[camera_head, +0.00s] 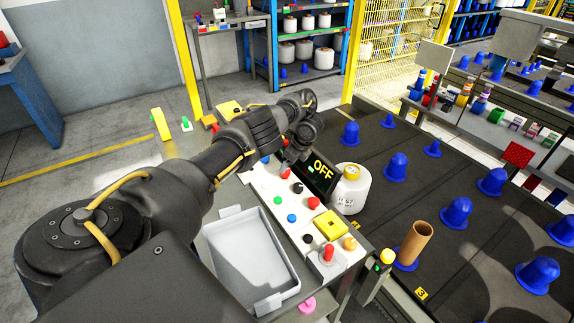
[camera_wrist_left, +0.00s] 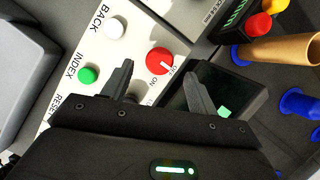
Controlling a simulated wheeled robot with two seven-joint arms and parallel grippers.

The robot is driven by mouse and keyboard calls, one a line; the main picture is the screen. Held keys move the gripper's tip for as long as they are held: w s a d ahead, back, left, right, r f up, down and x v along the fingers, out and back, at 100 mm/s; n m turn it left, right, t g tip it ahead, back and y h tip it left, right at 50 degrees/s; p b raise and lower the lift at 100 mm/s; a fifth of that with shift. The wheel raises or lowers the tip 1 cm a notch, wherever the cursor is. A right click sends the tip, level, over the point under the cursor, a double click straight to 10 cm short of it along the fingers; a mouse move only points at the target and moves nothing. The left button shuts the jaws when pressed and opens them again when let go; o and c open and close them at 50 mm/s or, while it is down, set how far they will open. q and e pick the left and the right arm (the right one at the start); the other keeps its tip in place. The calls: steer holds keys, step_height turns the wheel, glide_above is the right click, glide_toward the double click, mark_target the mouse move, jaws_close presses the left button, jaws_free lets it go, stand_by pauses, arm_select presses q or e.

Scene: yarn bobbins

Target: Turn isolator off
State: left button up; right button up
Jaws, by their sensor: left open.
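The isolator is a red rotary knob (camera_wrist_left: 160,61) with a white pointer, set in the white control panel (camera_wrist_left: 120,50) with ON and OFF lettering beside it. My left gripper (camera_wrist_left: 158,78) is open, one finger on each side of the knob in the wrist view. Whether the fingers touch it, I cannot tell. In the head view my left wrist (camera_head: 303,118) is over the far end of the panel, and its fingers are mostly hidden. The dark display (camera_head: 323,168) reads OFF in yellow. My right gripper is in neither view.
A white BACK button (camera_wrist_left: 114,28) and a green INDEX button (camera_wrist_left: 88,75) sit close to the knob. A grey tray (camera_head: 215,235) lies beside the panel. A white yarn bobbin (camera_head: 351,188), a brown tube (camera_head: 415,242) and several blue cones (camera_head: 457,212) stand to the right.

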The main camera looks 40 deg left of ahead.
arm_select(q)
steer(key=p+v, duration=0.5)
steer(key=v, duration=0.1)
steer(key=shift+r, duration=0.3)
steer(key=shift+d, duration=0.15)
steer(key=shift+f, duration=0.1)
